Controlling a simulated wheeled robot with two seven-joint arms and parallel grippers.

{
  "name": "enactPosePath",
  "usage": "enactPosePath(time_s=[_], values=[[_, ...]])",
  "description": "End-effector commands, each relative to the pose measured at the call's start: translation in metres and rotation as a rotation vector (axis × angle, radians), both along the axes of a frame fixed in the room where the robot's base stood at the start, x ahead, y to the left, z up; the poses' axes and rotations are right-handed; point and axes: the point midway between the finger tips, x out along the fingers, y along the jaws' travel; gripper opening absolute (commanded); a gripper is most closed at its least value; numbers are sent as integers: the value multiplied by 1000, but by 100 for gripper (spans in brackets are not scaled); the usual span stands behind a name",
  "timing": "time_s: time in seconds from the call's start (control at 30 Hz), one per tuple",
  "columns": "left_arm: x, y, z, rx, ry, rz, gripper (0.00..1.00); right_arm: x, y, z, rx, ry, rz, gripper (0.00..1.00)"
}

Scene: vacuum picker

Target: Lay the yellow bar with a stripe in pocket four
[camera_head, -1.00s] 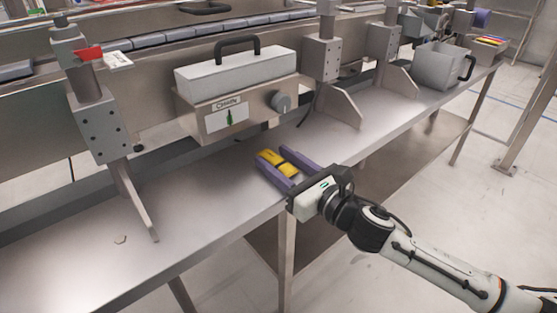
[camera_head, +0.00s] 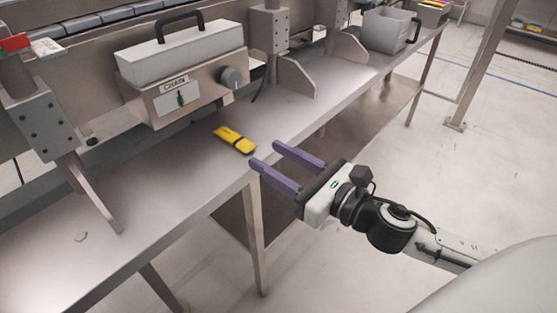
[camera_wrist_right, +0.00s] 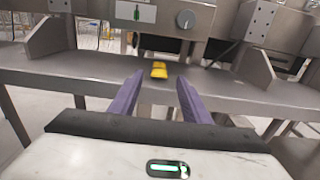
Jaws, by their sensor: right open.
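The yellow bar (camera_head: 234,140) with a dark stripe lies flat on the metal bench (camera_head: 185,170), near its front edge. In the right wrist view the bar (camera_wrist_right: 158,70) lies ahead, between the lines of the two fingers but beyond their tips. My right gripper (camera_head: 262,154) is open and empty, with its purple fingers apart at the bench's front edge, just right of the bar and not touching it. My left gripper is not in view. I see no numbered pockets that I can make out.
A steel box with a dial and a black-handled lid (camera_head: 185,75) stands behind the bar. Metal brackets (camera_head: 72,165) rise from the bench. A grey bin (camera_head: 388,30) stands at the far right end. The bench around the bar is clear.

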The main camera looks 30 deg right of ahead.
Motion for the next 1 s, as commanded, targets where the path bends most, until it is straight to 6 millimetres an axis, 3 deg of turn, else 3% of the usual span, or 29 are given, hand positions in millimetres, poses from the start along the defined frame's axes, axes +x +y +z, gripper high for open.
enactPosePath(time_s=[0.3,0.47,0.57,0.73,0.9,1.0], values=[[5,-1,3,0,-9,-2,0,-10,-4,-1,15,9,-4,43],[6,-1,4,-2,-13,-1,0,-13,-8,-22,267,140,-67,43],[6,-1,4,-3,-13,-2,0,-20,-10,-54,613,311,-162,43],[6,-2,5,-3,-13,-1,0,-53,1,-131,1413,666,-434,43],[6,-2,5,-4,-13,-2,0,-106,43,-198,2209,942,-812,43],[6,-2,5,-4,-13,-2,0,-132,71,-220,2545,1027,-1025,43]])
